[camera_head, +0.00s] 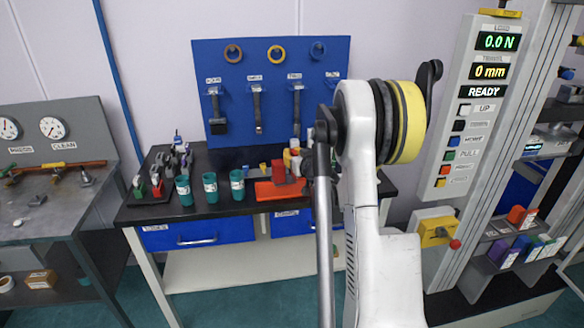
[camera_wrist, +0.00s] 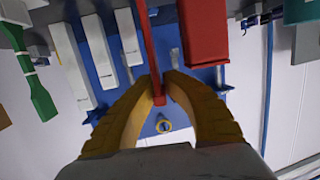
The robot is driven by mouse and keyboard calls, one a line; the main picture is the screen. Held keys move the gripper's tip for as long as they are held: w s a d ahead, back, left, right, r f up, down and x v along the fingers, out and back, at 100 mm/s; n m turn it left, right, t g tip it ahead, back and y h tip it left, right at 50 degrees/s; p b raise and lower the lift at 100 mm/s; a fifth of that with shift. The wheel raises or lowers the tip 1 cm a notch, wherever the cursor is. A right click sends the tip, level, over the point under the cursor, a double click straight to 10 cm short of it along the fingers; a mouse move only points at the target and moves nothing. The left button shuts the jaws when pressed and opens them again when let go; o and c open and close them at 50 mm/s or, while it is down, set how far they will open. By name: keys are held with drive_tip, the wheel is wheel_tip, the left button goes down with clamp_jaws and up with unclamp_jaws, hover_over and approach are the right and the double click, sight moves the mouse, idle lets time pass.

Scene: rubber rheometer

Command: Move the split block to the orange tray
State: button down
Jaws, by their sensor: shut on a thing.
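In the wrist view the yellow fingers of my gripper (camera_wrist: 160,88) are closed around the end of a thin red bar, which I take for part of the split block (camera_wrist: 151,45). A wider red block part (camera_wrist: 205,35) shows to the right of the bar; whether the two join is out of frame. In the head view a red block (camera_head: 278,172) shows over the orange tray (camera_head: 264,192) on the black bench. I cannot tell there whether it touches the tray. My arm covers the tray's right end, and my gripper is not clearly seen there.
Several green cups (camera_head: 210,186) stand left of the tray, with a dark rack of small tools (camera_head: 158,180) beyond. A blue tool board (camera_head: 272,85) rises behind the bench (camera_head: 150,212). A tester with displays (camera_head: 478,110) stands at the right.

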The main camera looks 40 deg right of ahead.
drive_tip(key=shift+f+b, duration=0.95)
drive_tip(key=shift+f, duration=1)
drive_tip(key=shift+f, duration=0.25)
drive_tip(key=c, duration=1.6)
unclamp_jaws()
drive_tip(key=shift+r, duration=0.1)
drive_tip(key=shift+o, duration=0.2)
